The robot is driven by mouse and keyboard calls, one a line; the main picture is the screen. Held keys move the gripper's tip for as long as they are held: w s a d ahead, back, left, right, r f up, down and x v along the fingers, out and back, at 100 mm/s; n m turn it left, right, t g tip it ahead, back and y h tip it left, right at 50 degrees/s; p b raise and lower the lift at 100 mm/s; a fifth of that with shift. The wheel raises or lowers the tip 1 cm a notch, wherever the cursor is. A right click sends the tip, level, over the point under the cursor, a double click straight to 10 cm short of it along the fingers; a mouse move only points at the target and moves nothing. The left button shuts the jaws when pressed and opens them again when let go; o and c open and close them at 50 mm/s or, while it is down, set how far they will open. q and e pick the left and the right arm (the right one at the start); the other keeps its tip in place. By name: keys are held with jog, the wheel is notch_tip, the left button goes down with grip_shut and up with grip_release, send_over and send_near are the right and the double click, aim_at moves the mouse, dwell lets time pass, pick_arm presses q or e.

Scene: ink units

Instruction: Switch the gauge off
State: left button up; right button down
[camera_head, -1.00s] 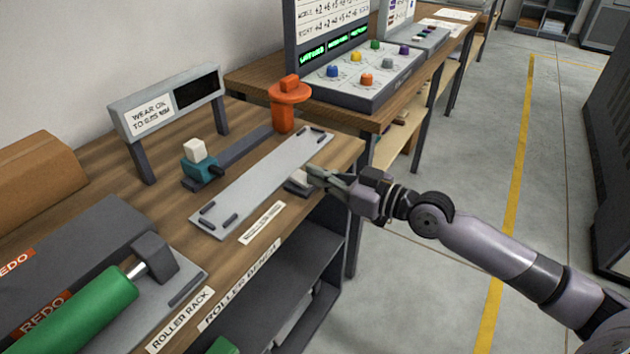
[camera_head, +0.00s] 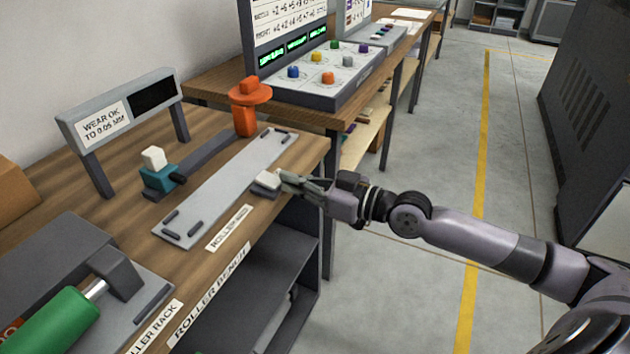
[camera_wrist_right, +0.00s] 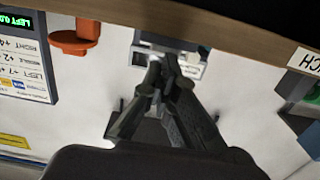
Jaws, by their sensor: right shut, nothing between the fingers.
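The gauge readout (camera_head: 122,115) stands on two legs at the back of the bench in the head view. Its label reads "WEAR OK TO 0.05 MM" and its screen (camera_head: 153,95) is dark. A teal carriage with a white block on top (camera_head: 158,175) sits on a dark rail in front of it. A small grey-and-white switch box (camera_head: 266,181) sits at the bench's front edge. My right gripper (camera_head: 284,182) is shut and empty, its tips right beside this box; I cannot tell whether they touch. The wrist view also shows the shut fingertips (camera_wrist_right: 164,66) by the box (camera_wrist_right: 140,60).
A long grey plate (camera_head: 225,187) with dark pegs lies behind the box. An orange post with a round cap (camera_head: 246,108) stands at the rail's far end. A green roller (camera_head: 55,320) is at front left. A knob panel (camera_head: 320,80) stands beyond. Floor at right is clear.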

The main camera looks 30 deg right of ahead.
jog(key=v, duration=0.6)
jog(key=shift+r, duration=0.35)
jog(key=shift+r, duration=0.1)
